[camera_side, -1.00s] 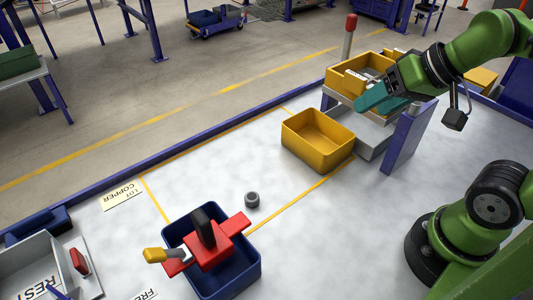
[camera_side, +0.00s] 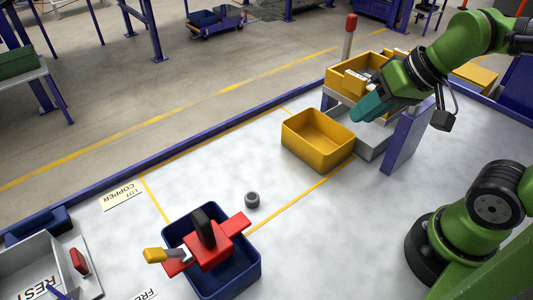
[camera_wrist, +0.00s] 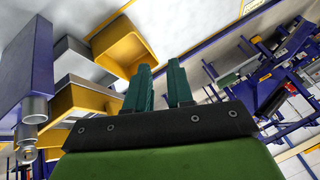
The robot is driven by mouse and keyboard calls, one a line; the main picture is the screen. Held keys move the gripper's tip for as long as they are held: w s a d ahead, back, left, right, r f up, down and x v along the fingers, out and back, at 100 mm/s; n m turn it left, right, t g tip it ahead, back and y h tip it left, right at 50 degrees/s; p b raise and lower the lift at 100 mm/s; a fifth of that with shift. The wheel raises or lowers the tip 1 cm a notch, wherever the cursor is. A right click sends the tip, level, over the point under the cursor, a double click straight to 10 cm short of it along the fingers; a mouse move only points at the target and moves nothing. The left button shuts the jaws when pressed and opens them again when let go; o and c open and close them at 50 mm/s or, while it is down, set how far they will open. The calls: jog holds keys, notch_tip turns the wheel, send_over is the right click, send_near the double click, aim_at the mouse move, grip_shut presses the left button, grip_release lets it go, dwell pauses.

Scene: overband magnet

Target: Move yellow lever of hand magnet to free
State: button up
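The hand magnet is a red body (camera_side: 210,253) with a black handle (camera_side: 204,228), resting across the top of a blue bin (camera_side: 236,278) at the bottom of the side view. Its yellow lever (camera_side: 154,255) sticks out to the left on a grey stem. My gripper (camera_side: 360,113) is far from it, at the upper right, beyond the empty yellow bin. In the wrist view, my gripper's teal fingers (camera_wrist: 160,74) stand apart with nothing between them. The magnet does not show in the wrist view.
An empty yellow bin (camera_side: 303,155) stands left of my gripper, and a filled yellow bin (camera_side: 345,74) sits on a stand behind it. A blue upright plate (camera_side: 405,138) is close by on the right. The middle table is mostly clear.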

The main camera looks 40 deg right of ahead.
jog(key=w+a, duration=0.1)
jog(key=a, duration=0.1)
jog(key=w+a+n+g+y, duration=0.1)
jog(key=a, duration=0.2)
jog(key=w+a+f+g, duration=0.1)
jog(key=a, duration=0.1)
jog(key=shift+w+a, duration=0.2)
jog(key=shift+a, duration=0.05)
grip_shut()
jog(key=n+g+y, duration=0.2)
jog(key=g+y, duration=0.2)
jog(key=y, duration=0.2)
send_near(155, 253)
jog(key=x, duration=0.6)
jog(key=shift+w+a+f, duration=0.15)
jog(key=shift+a+f, duration=0.15)
jog(key=shift+a+h, duration=0.1)
jog(key=shift+h, duration=0.2)
